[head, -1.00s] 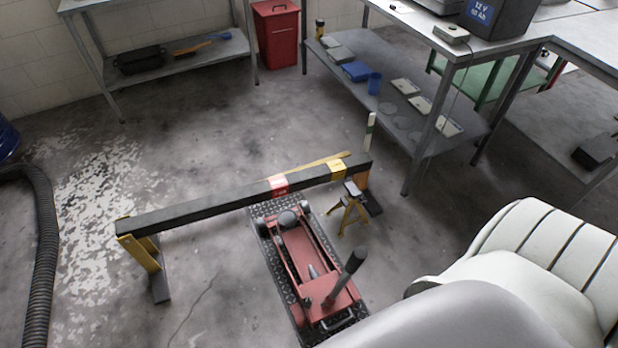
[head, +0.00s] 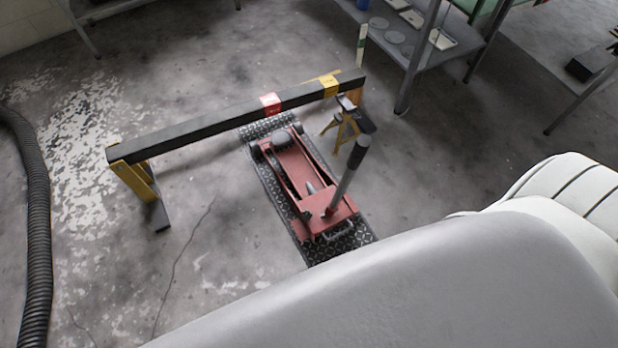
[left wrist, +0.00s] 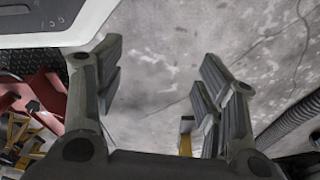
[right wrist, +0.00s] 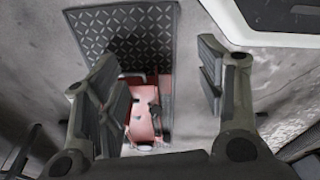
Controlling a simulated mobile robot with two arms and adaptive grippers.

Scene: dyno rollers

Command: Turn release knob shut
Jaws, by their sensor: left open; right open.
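A red floor jack (head: 305,185) lies on a black checker-plate mat (head: 362,236) in the head view. Its dark-gripped handle (head: 352,170) slants up to the right. I cannot make out for certain which part is the release knob. In the right wrist view, the jack (right wrist: 143,120) shows between the fingers of my right gripper (right wrist: 155,62), beyond them and partly hidden. My right gripper is open and empty. My left gripper (left wrist: 160,55) is open and empty over bare floor, with part of the red jack (left wrist: 18,102) at the left edge. Neither gripper shows in the head view.
A dark beam (head: 230,118) on yellow legs crosses behind the jack. A yellow stand (head: 345,124) is right of the jack. A ribbed hose (head: 38,210) lies at left, and metal shelving (head: 385,60) stands at the back. Floor left of the jack is clear.

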